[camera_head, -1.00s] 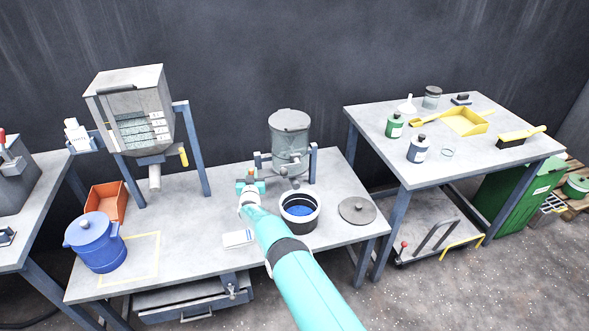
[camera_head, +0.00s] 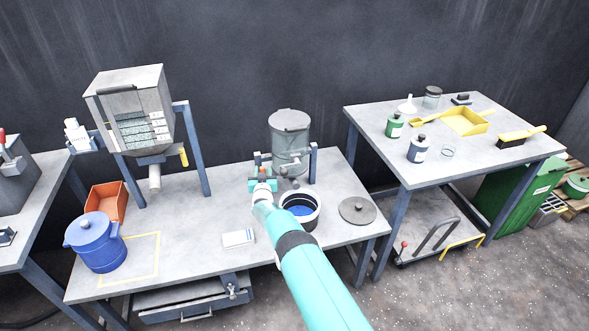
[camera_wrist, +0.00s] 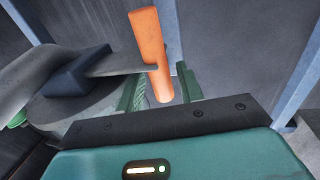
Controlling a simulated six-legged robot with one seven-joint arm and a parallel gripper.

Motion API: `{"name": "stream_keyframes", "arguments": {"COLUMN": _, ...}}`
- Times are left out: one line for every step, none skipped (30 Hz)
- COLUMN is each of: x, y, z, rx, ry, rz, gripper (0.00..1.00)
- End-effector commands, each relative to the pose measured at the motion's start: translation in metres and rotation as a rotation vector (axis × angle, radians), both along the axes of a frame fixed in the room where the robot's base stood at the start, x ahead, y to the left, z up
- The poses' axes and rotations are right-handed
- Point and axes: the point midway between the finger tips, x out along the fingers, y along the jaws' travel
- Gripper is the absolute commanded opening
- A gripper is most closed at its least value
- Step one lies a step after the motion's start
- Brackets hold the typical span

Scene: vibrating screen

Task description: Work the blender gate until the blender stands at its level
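A grey lidded drum (camera_head: 290,135) stands in a blue frame at the back of the middle table. An orange handle (camera_wrist: 150,42) shows large in the wrist view; its top also shows in the head view (camera_head: 262,170), at the drum's left front. My gripper (camera_head: 262,184) is beside the drum, its green fingers (camera_wrist: 160,88) apart on either side of the handle, with visible gaps. A grey hopper (camera_head: 140,105) with a marked window and a yellow handle (camera_head: 184,156) stands at the left. Which vessel is the blender is not labelled legibly.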

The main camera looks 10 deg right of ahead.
Motion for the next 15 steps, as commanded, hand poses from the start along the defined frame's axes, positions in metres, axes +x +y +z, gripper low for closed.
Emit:
{"name": "stream_keyframes", "arguments": {"x": 0.0, "y": 0.001, "z": 0.0, "rx": 0.0, "ry": 0.0, "rz": 0.001, "gripper": 0.39}}
{"name": "stream_keyframes", "arguments": {"x": 0.0, "y": 0.001, "z": 0.0, "rx": 0.0, "ry": 0.0, "rz": 0.001, "gripper": 0.39}}
{"name": "stream_keyframes", "arguments": {"x": 0.0, "y": 0.001, "z": 0.0, "rx": 0.0, "ry": 0.001, "rz": 0.001, "gripper": 0.39}}
{"name": "stream_keyframes", "arguments": {"x": 0.0, "y": 0.002, "z": 0.0, "rx": 0.0, "ry": 0.001, "rz": 0.002, "gripper": 0.39}}
{"name": "stream_keyframes", "arguments": {"x": 0.0, "y": 0.002, "z": 0.0, "rx": 0.0, "ry": 0.001, "rz": 0.002, "gripper": 0.39}}
{"name": "stream_keyframes", "arguments": {"x": 0.0, "y": 0.002, "z": 0.0, "rx": 0.0, "ry": 0.001, "rz": 0.002, "gripper": 0.39}}
{"name": "stream_keyframes", "arguments": {"x": 0.0, "y": 0.002, "z": 0.0, "rx": 0.0, "ry": 0.001, "rz": 0.002, "gripper": 0.39}}
{"name": "stream_keyframes", "arguments": {"x": -0.001, "y": 0.002, "z": 0.0, "rx": 0.0, "ry": 0.001, "rz": 0.002, "gripper": 0.39}}
{"name": "stream_keyframes", "arguments": {"x": -0.002, "y": 0.002, "z": -0.001, "rx": 0.0, "ry": 0.002, "rz": 0.002, "gripper": 0.39}}
{"name": "stream_keyframes", "arguments": {"x": -0.003, "y": 0.003, "z": -0.001, "rx": 0.0, "ry": 0.002, "rz": 0.002, "gripper": 0.39}}
{"name": "stream_keyframes", "arguments": {"x": -0.004, "y": 0.003, "z": 0.0, "rx": 0.001, "ry": 0.002, "rz": 0.002, "gripper": 0.39}}
{"name": "stream_keyframes", "arguments": {"x": -0.007, "y": 0.004, "z": 0.0, "rx": 0.0, "ry": 0.002, "rz": 0.002, "gripper": 0.39}}
{"name": "stream_keyframes", "arguments": {"x": -0.01, "y": 0.004, "z": 0.0, "rx": -0.001, "ry": 0.003, "rz": 0.002, "gripper": 0.39}}
{"name": "stream_keyframes", "arguments": {"x": -0.013, "y": 0.005, "z": 0.0, "rx": -0.001, "ry": 0.003, "rz": 0.002, "gripper": 0.39}}
{"name": "stream_keyframes", "arguments": {"x": -0.017, "y": 0.005, "z": 0.0, "rx": -0.001, "ry": 0.003, "rz": 0.002, "gripper": 0.39}}
